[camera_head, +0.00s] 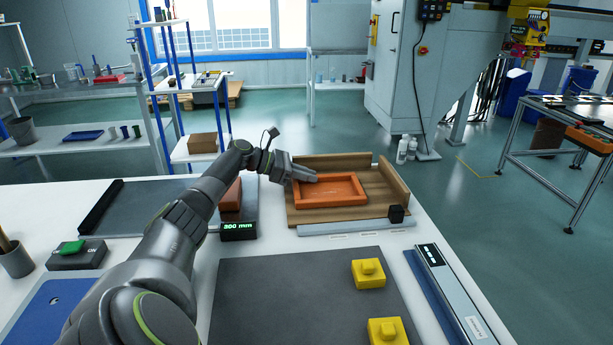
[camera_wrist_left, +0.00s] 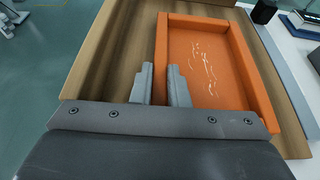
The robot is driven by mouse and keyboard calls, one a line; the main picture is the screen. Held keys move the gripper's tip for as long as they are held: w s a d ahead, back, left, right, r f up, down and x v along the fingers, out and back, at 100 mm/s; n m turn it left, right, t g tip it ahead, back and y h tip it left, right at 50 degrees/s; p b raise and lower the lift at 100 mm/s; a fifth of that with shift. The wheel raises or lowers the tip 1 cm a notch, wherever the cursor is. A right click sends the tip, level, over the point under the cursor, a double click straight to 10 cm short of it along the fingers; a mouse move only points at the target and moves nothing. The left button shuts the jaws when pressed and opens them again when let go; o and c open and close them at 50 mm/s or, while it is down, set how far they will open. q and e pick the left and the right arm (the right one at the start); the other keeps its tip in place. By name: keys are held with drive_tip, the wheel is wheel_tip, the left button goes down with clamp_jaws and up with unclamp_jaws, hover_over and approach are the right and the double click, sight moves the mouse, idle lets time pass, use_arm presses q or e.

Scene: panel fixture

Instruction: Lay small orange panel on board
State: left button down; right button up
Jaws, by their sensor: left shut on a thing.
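The small orange panel (camera_head: 333,190) is a shallow frame with a raised rim. It lies on or just above the wooden board (camera_head: 300,214), which has raised wooden walls at its back and right side; I cannot tell whether it touches the board. In the left wrist view the two grey fingertips (camera_wrist_left: 162,88) are shut on the rim of the panel (camera_wrist_left: 208,70), one finger on each side. The board (camera_wrist_left: 100,75) also shows there. My right gripper is not in view.
A black cube (camera_head: 396,214) stands at the board's front right corner. A "300 mm" display (camera_head: 238,230) and a reddish-brown block (camera_head: 231,200) are left of the board. A dark mat (camera_head: 300,295) with yellow blocks (camera_head: 368,273) lies in front.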

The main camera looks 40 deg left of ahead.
use_arm(q)
drive_tip(key=c, duration=1.4)
unclamp_jaws()
drive_tip(key=shift+r, duration=0.1)
drive_tip(key=v, duration=1.2)
drive_tip(key=shift+r, duration=0.1)
